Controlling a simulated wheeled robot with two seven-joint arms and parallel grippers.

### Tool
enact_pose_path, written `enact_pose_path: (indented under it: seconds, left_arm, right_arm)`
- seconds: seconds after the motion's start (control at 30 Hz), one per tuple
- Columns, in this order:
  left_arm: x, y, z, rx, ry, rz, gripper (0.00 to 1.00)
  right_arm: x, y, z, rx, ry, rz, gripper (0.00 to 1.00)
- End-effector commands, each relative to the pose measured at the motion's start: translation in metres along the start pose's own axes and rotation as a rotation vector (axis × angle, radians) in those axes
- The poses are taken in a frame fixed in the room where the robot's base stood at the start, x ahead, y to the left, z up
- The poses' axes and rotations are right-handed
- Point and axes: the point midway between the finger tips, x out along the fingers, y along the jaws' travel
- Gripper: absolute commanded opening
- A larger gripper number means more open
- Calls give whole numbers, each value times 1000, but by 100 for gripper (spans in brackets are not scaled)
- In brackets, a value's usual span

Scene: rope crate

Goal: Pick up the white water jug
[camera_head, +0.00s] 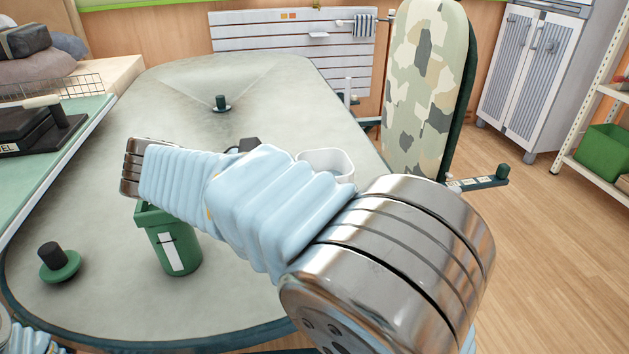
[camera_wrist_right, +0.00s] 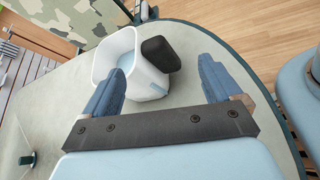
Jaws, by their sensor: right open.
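The white water jug (camera_wrist_right: 117,50) stands on the table in the right wrist view, with its opening up and a black handle (camera_wrist_right: 160,54) on its right side. In the head view the jug (camera_head: 328,163) shows only in part behind my right arm, with its rim visible. My right gripper (camera_wrist_right: 161,66) is open, and its two blue fingers are apart. In the wrist picture the left finger overlaps the jug's lower left side. I cannot tell whether either touches. My left gripper is not in view.
A camouflage ironing board (camera_head: 424,85) rises beyond the table's right edge. The far table surface is mostly clear.

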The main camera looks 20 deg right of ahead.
Motion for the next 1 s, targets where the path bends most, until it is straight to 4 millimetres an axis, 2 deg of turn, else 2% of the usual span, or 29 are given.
enact_pose_path:
  seconds: [0.27, 0.53, 0.8, 0.83, 1.0]
  left_arm:
    - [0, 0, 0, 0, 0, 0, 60]
    - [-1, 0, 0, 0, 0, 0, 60]
    - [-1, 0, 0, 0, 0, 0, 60]
    - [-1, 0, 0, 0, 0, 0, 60]
    - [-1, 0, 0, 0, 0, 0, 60]
  right_arm:
    - [29, 2, 0, 0, -1, -2, 92]
    - [69, 8, 0, 0, 0, -1, 92]
    - [75, 8, -1, 1, 1, 1, 92]
    - [75, 8, -1, 1, 1, 1, 90]
    - [75, 8, -1, 1, 1, 1, 64]
